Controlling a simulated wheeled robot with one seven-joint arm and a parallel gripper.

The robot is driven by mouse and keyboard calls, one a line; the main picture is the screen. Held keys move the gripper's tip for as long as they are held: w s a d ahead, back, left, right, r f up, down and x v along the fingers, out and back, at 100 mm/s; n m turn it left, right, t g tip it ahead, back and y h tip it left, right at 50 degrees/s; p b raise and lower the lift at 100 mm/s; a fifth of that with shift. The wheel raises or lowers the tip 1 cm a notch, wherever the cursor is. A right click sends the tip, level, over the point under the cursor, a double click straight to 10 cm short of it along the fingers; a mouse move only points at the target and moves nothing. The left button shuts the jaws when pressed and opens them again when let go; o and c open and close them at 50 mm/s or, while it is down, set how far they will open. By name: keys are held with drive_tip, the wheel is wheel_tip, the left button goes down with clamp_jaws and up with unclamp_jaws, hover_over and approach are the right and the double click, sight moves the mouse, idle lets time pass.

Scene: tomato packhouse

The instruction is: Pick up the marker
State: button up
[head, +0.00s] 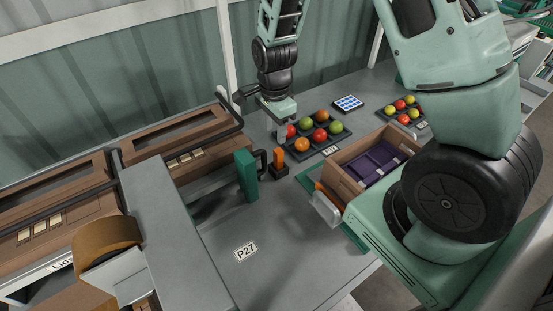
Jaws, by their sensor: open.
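A short orange upright piece, which looks like the marker (279,156), stands in a small dark holder (280,172) on the grey table. It is too small to make out in detail. My gripper (279,136) points down just above and behind it, beside the tomato tray. My gripper is open and I see nothing held in it. The gap between the fingertips and the orange piece is hard to judge from this angle.
A tray of tomatoes (342,137) lies close right of my gripper. A brown crate with a purple insert (336,184) stands to the right.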

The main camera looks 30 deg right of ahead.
sight(278, 151)
drive_tip(key=shift+d+f+p, duration=0.2)
drive_tip(key=shift+f+p, duration=0.45)
drive_tip(key=shift+f, duration=1.2)
drive_tip(key=shift+d+f+p, duration=0.25)
drive_tip(key=shift+f+p, duration=0.45)
drive_tip(key=shift+f, duration=1.1)
drive_tip(key=shift+d+f+p, duration=0.2)
drive_tip(key=shift+f+p, duration=0.45)
drive_tip(key=shift+f, duration=1.2)
drive_tip(key=shift+w+f, duration=0.1)
drive_tip(key=shift+f, duration=0.4)
clamp_jaws()
